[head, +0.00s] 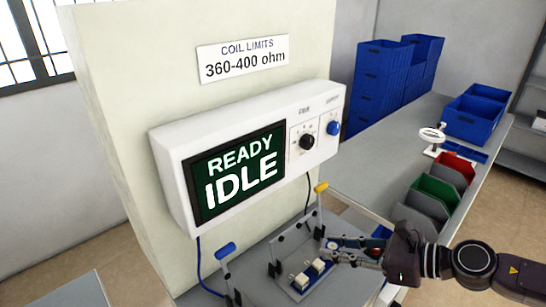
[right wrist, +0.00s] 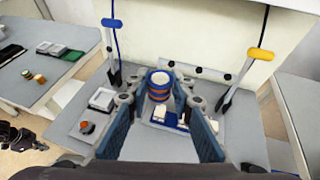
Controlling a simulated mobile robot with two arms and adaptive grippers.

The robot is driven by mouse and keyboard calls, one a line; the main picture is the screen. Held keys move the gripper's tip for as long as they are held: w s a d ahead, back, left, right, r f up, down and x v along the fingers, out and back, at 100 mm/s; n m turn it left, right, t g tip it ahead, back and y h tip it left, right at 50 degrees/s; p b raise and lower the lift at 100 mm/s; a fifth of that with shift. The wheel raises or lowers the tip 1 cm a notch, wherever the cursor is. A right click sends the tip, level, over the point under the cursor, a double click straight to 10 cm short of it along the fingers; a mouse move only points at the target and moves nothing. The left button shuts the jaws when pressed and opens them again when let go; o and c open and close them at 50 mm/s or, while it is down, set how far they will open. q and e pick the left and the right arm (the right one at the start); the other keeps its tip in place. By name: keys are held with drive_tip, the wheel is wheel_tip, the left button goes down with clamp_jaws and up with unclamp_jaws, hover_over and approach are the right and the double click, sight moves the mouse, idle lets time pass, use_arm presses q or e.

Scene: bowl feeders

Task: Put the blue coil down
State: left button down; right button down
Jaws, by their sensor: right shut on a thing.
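My right gripper (head: 345,254) reaches in from the right over the bench below the display. In the right wrist view its blue-padded fingers (right wrist: 160,110) are shut on the blue coil (right wrist: 159,86), which has copper-brown windings and a pale top with a blue rim. In the head view the coil (head: 333,245) is small and partly hidden by the fingers. The coil is above or at a test fixture (right wrist: 170,116) with white blocks on a blue base; whether it touches cannot be told. The fixture also shows in the head view (head: 309,273). My left gripper is not in view.
A white display box (head: 240,150) reads READY IDLE, with a black knob and blue button. A blue-handled lever (head: 224,255) and a yellow-handled lever (head: 320,192) flank the fixture. Green and red bins (head: 435,192) and a white magnifier (head: 433,135) stand on the right bench.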

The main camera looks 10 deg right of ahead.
drive_tip(key=s+a+r+n+g+y, duration=0.1)
drive_tip(key=s+a+r+n, duration=0.1)
drive_tip(key=s+a, duration=0.3)
drive_tip(key=shift+s+r+g+y, duration=0.3)
drive_tip(key=shift+s+r, duration=0.1)
drive_tip(key=shift+r, duration=0.2)
drive_tip(key=shift+f, duration=0.1)
